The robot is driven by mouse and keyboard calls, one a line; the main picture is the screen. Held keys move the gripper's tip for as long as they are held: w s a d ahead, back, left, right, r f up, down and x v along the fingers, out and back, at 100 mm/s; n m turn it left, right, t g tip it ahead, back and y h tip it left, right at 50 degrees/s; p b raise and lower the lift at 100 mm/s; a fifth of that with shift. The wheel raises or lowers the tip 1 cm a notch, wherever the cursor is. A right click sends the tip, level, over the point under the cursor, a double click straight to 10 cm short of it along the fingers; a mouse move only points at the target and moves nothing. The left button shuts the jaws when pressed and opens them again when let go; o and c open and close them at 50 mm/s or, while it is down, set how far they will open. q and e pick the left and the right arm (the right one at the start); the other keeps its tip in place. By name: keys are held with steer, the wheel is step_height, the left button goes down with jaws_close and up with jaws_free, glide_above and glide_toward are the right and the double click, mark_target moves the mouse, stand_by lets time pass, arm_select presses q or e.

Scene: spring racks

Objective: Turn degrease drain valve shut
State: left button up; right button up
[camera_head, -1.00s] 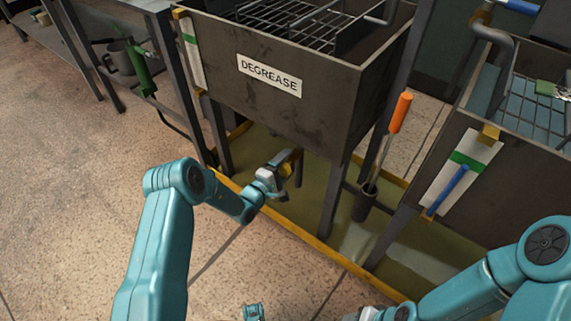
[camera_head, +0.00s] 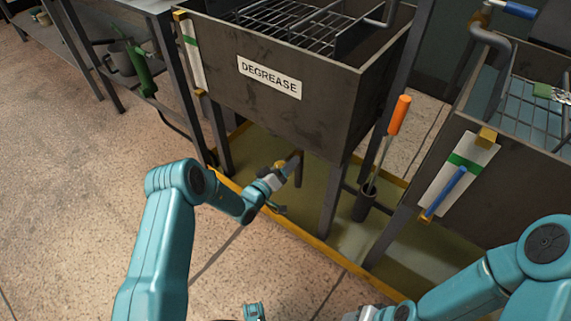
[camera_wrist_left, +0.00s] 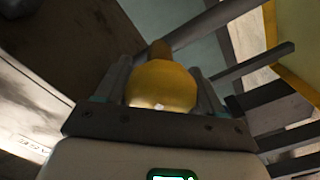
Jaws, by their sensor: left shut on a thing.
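The degrease tank (camera_head: 262,102) is a dark metal tub with a white DEGREASE label (camera_head: 269,76). A short drain pipe (camera_head: 298,170) hangs beneath it. The yellow valve handle (camera_head: 280,164) shows only as a small patch at my left gripper (camera_head: 285,168), low under the tank. In the left wrist view the rounded yellow handle (camera_wrist_left: 162,84) sits between the two fingers of my left gripper (camera_wrist_left: 162,92), which is shut on it. The valve body is mostly hidden behind the handle and gripper. My right arm comes in at the lower right, but its fingertips are out of view.
A yellow-edged floor tray (camera_head: 309,238) lies under the tanks. A tank leg (camera_head: 333,205) stands right of my left gripper. An orange-handled tool (camera_head: 400,114) stands in a dark holder. A second tank (camera_head: 520,170) is at the right. The floor at left is clear.

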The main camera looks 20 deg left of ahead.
arm_select(q)
steer(key=m, duration=0.5)
steer(key=shift+m, duration=0.3)
stand_by(0.5)
steer(key=o, duration=1)
steer(key=shift+p, duration=0.3)
steer(key=v, duration=0.1)
steer(key=p+v, duration=0.1)
steer(key=shift+s+a+r, duration=0.15)
steer(key=shift+s+r, duration=0.05)
steer(key=shift+s, duration=0.15)
steer(key=p+v, duration=1.3)
steer(key=p, duration=0.8)
steer(key=shift+s, duration=0.35)
